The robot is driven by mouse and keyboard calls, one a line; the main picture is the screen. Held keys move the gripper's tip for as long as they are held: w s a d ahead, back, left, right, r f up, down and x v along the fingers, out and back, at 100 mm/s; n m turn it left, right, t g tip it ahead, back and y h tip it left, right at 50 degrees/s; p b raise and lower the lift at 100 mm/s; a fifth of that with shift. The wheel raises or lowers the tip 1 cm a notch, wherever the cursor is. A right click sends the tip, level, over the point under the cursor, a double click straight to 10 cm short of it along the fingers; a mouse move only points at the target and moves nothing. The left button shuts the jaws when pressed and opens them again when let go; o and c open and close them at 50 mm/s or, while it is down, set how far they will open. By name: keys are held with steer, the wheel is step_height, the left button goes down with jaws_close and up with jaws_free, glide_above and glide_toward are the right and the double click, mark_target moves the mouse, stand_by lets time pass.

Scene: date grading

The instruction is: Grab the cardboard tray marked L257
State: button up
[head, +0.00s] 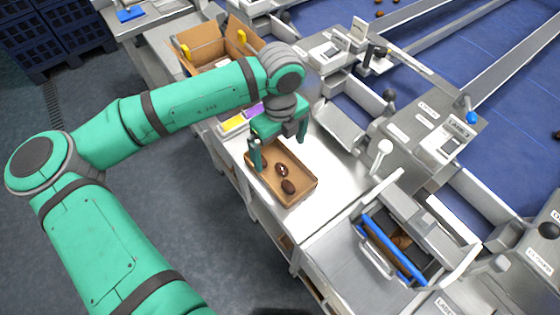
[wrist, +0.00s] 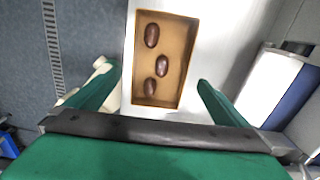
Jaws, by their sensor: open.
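A shallow cardboard tray (head: 301,197) with a few dark brown dates in it lies on the white worktop below my gripper. In the wrist view the tray (wrist: 177,22) sits ahead of and between my fingers, with three dates inside. No L257 marking can be read on it in either view. My gripper (head: 280,147) is open, its two green fingers apart and empty, over the tray's far-left part in the head view. In the wrist view my gripper (wrist: 158,78) spans wider than the tray's width. I cannot tell whether a finger touches the tray.
An open cardboard box (head: 205,56) stands on the worktop behind my arm. A yellow and purple item (head: 240,120) lies near the gripper. A metal bin with a blue bar (head: 394,250) and chute machinery stand to the right. White worktop (head: 325,165) is bare right of the tray.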

mark_target(280, 167)
step_height(280, 167, down, 4)
steer(key=shift+a+r, duration=0.1)
steer(key=shift+r, duration=0.1)
steer(key=shift+w+f, duration=0.1)
steer(key=shift+f, duration=0.35)
steer(key=f, duration=0.5)
steer(key=shift+d, duration=0.2)
steer(key=shift+a+r, duration=0.1)
steer(key=c, duration=0.7)
